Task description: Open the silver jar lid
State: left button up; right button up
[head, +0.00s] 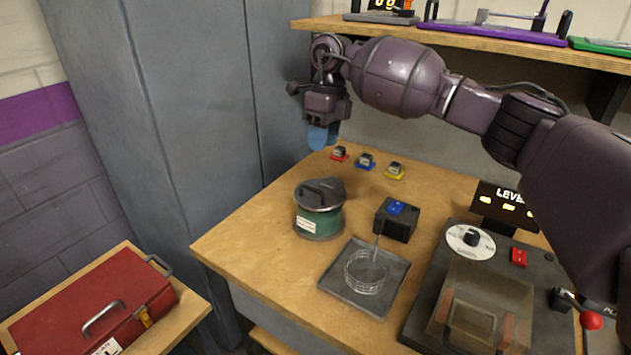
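The jar (318,222) is green with a pale label and stands on the wooden table. Its silver-grey lid (313,203) sits on top, with a dark raised handle across it. My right gripper (321,138), with blue fingertips, hangs above and behind the jar, pointing down and clear of the lid. Its fingers overlap from this angle, so their gap is hidden. Nothing shows held below them. My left gripper is not in view.
A small dark box (398,226) with a blue top stands right of the jar. A grey tray (335,284) with a wire basket (366,273) lies in front. A control panel (422,318) fills the right. A wooden shelf (465,44) hangs above, and a red toolbox (75,305) sits at left.

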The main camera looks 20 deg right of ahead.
send_over(320, 187)
jog(key=s+a, duration=0.2)
jog(key=s, duration=0.3)
jog(key=f, duration=1)
jog(key=shift+a, duration=0.2)
grip_shut()
